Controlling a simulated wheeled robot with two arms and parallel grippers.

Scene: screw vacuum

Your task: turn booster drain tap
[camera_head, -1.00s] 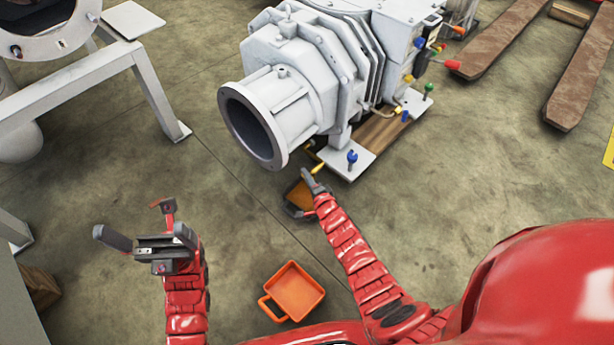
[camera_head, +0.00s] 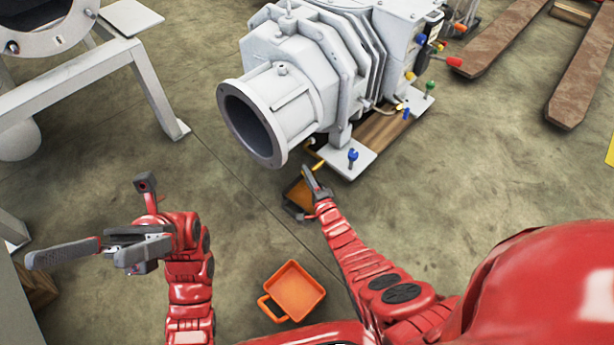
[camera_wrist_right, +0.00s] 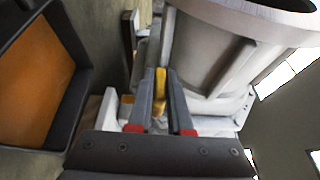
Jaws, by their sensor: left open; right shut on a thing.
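The grey booster pump (camera_head: 310,75) stands on a wooden base with its wide round opening facing the front left. A yellow drain tap handle (camera_head: 318,166) shows low under this opening. My right gripper (camera_head: 310,178) is at the tap, below the pump. In the right wrist view, the yellow handle (camera_wrist_right: 161,84) lies between the two fingers of my right gripper (camera_wrist_right: 160,95), which is shut on it. The tap's body is mostly hidden. My left gripper (camera_head: 92,252) is open and empty, out to the left over the floor, away from the pump.
A dark-edged tray with an orange inside (camera_head: 297,192) lies on the floor under the tap, and also shows in the right wrist view (camera_wrist_right: 40,85). An orange pan (camera_head: 294,292) sits nearer me. A grey metal frame (camera_head: 150,85) stands at the left.

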